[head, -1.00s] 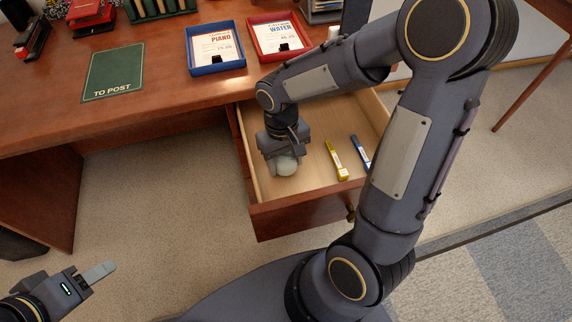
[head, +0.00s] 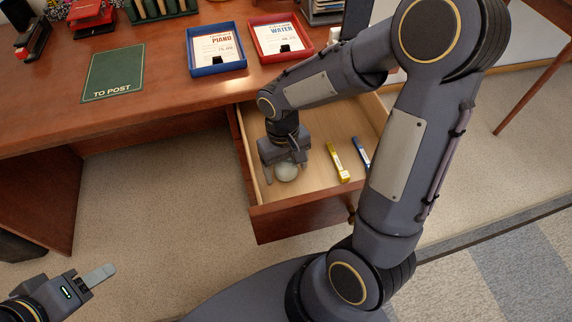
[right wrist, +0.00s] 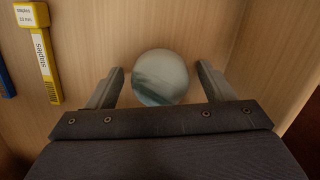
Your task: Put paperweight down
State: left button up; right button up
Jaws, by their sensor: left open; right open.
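The paperweight (head: 287,172) is a round, pale grey-green glassy dome resting on the floor of the open drawer (head: 312,215), near its left side. It also shows in the right wrist view (right wrist: 160,78), between and just beyond the fingertips. My right gripper (head: 286,176) is open right above the paperweight, with one finger to each side; in the right wrist view (right wrist: 161,72) gaps show between the fingers and the dome. My left gripper (head: 108,270) is at the lower left, over the carpet, away from the drawer and empty.
A yellow staple box (head: 337,162) and a blue box (head: 361,152) lie in the drawer to the right. On the desk stand a blue tray (head: 216,70), a red tray (head: 280,56) and a green "TO POST" mat (head: 112,74). The drawer walls stand close around my right gripper.

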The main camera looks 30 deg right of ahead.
notch_tip(320, 180, up, 11)
jog(key=w+p, duration=0.1)
jog(key=p, duration=0.3)
jog(key=s+r+m+t+y, duration=0.1)
jog(key=s+r+t+y, duration=0.2)
jog(key=s, duration=0.9)
notch_tip(320, 180, up, 4)
jog(key=t, duration=0.4)
jog(key=shift+s+a+f+y, duration=0.25)
jog(key=shift+s+y, duration=0.15)
